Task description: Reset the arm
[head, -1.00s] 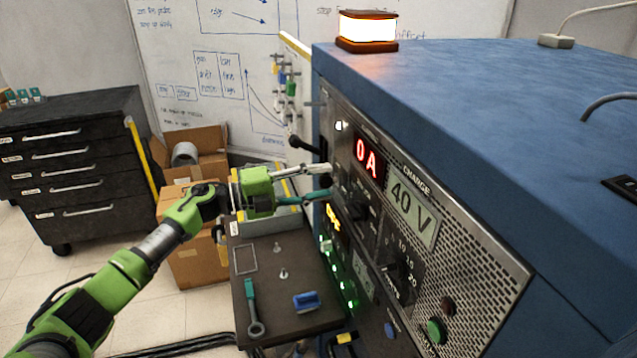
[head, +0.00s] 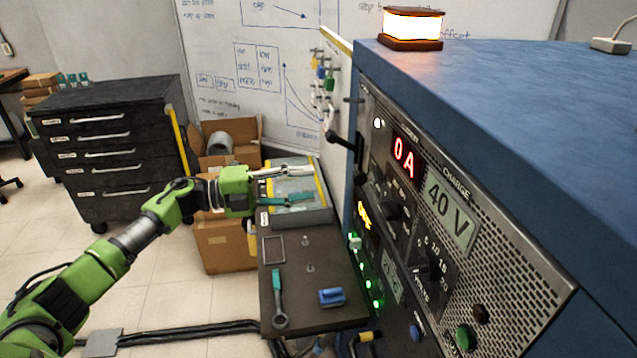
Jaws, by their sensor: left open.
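My left arm comes in from the left, and my left gripper (head: 300,183) is at its end, near the middle of the picture. Its fingers are apart and hold nothing. It hovers to the left of the power supply's front panel (head: 425,215), with a gap between them. Behind and below the fingers is a grey tray with yellow edges (head: 300,218). The panel shows a red "0 A" display (head: 403,158) and a "40 V" display (head: 450,212). My right gripper is not in view.
A small dark table (head: 300,295) below holds a teal-handled wrench (head: 279,300) and a blue block (head: 331,297). A black drawer cabinet (head: 110,150) and cardboard boxes (head: 225,245) stand behind the arm. An orange lamp (head: 412,27) glows on the blue cabinet (head: 500,90). Cables (head: 190,334) cross the floor.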

